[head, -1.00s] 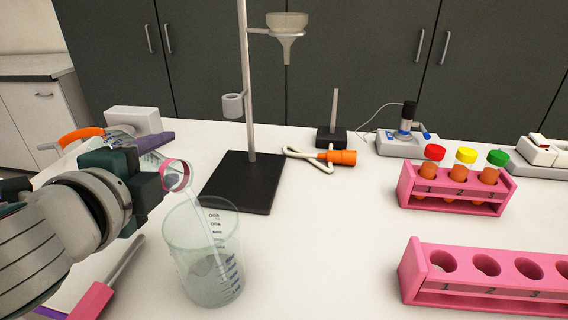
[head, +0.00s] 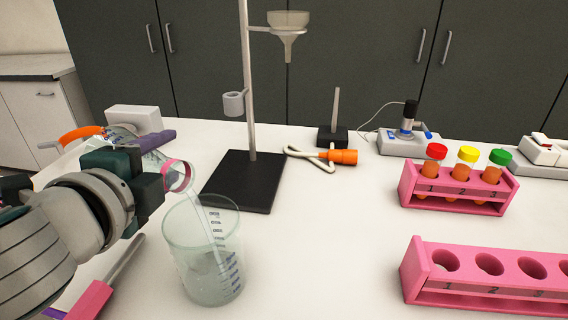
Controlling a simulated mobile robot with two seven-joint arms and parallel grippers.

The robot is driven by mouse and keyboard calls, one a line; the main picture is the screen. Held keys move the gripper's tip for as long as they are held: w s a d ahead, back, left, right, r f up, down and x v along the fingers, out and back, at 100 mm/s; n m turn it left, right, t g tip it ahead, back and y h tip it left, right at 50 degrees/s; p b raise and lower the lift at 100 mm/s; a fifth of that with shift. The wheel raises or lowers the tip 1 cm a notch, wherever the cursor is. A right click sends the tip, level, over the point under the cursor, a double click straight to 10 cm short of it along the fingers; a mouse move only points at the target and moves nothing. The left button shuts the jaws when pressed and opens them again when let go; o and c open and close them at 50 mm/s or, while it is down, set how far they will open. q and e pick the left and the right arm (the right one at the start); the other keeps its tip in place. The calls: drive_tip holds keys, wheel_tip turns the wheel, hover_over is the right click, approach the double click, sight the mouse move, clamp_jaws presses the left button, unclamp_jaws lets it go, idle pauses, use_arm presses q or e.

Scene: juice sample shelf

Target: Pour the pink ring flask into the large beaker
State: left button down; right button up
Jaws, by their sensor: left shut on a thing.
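The pink ring flask (head: 177,175) is tilted, its pink-ringed mouth pointing down and right toward the large beaker. My left gripper (head: 150,185) is shut on the flask, and its jaws hide part of the glass. The large beaker (head: 204,255) stands upright on the white table, clear with dark printed marks. The flask mouth is above and left of the beaker's rim. A thin pale stream runs from the mouth down into the beaker, and some clear liquid seems to lie low in it. My right gripper is out of view.
A black stand base (head: 243,182) with a rod and funnel (head: 288,28) is behind the beaker. Pink racks stand at right, one with capped tubes (head: 458,188), one with empty holes (head: 490,284). An orange-handled tool (head: 342,156) lies behind. The table between beaker and racks is clear.

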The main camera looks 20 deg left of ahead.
use_arm(q)
drive_tip(key=shift+f+m+b, duration=0.1)
drive_tip(key=shift+m+b, duration=0.2)
drive_tip(key=shift+b, duration=0.1)
idle(1.2)
drive_tip(key=shift+r+t, duration=0.25)
drive_tip(key=shift+t, duration=0.05)
idle(1.2)
